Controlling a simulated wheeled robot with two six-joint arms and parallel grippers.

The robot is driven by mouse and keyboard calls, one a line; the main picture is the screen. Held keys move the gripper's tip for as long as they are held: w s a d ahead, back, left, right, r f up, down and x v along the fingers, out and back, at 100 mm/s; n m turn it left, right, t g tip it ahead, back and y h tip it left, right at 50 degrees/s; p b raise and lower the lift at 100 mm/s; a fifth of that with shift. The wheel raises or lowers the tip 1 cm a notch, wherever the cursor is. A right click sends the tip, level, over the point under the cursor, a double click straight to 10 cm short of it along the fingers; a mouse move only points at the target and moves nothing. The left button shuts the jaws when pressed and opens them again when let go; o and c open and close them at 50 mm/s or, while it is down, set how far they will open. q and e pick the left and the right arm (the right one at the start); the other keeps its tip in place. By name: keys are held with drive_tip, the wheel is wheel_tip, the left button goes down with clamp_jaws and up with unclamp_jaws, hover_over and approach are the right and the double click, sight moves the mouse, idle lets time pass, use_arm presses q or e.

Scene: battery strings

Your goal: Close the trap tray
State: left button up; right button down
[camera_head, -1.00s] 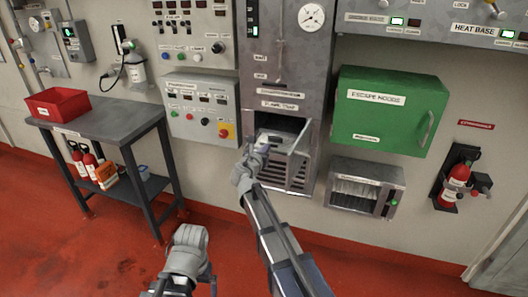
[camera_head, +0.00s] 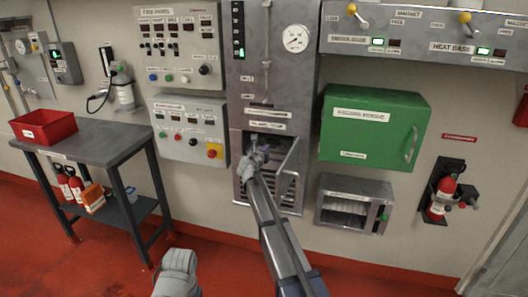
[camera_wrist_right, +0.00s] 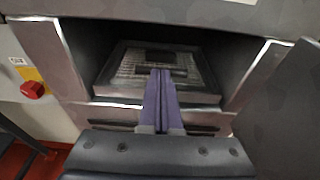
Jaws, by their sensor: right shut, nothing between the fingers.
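The trap tray (camera_wrist_right: 198,82) is a grey tray with a grated top and a dark recess. In the right wrist view it sits inside the dark opening of the tall grey cabinet (camera_head: 275,75). My right gripper (camera_wrist_right: 160,76) is shut and empty. Its fingertips reach over the tray's front edge to its top; I cannot tell whether they touch. In the head view, my right gripper (camera_head: 256,146) is at the opening and hides much of the tray. A grey part of my left arm (camera_head: 178,272) shows at the bottom edge, its fingers not discernible.
A grey door (camera_head: 289,165) stands open at the opening's right side, close to my right arm. A green cabinet (camera_head: 374,128) and a small grey unit (camera_head: 352,203) are to the right. A control panel (camera_head: 190,130) and dark table (camera_head: 95,145) are left.

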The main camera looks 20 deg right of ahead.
drive_tip(key=shift+w+d+r, duration=0.15)
drive_tip(key=shift+w+d, duration=0.1)
drive_tip(key=shift+w, duration=0.05)
drive_tip(key=p+v, duration=0.3)
drive_tip(key=v, duration=1.1)
drive_tip(key=shift+s+a, duration=0.3)
drive_tip(key=s+a+f+m+g+y+p, duration=0.1)
drive_tip(key=s+a+f+m+g, duration=0.3)
drive_tip(key=s, duration=0.9)
drive_tip(key=s+a+f+m+g+y+p, duration=0.2)
drive_tip(key=s+a+f+m+g+y, duration=0.2)
drive_tip(key=s+a+m, duration=0.4)
drive_tip(key=s+a+f+m+g+y+p, duration=0.2)
drive_tip(key=s+a+f+m+g, duration=0.2)
drive_tip(key=s+m, duration=0.9)
drive_tip(key=s+a+g, duration=0.1)
drive_tip(key=s+a, duration=0.2)
drive_tip(key=s, duration=0.2)
drive_tip(key=shift+f+y, duration=0.2)
drive_tip(key=shift+y, duration=0.1)
drive_tip(key=shift+w, duration=0.15)
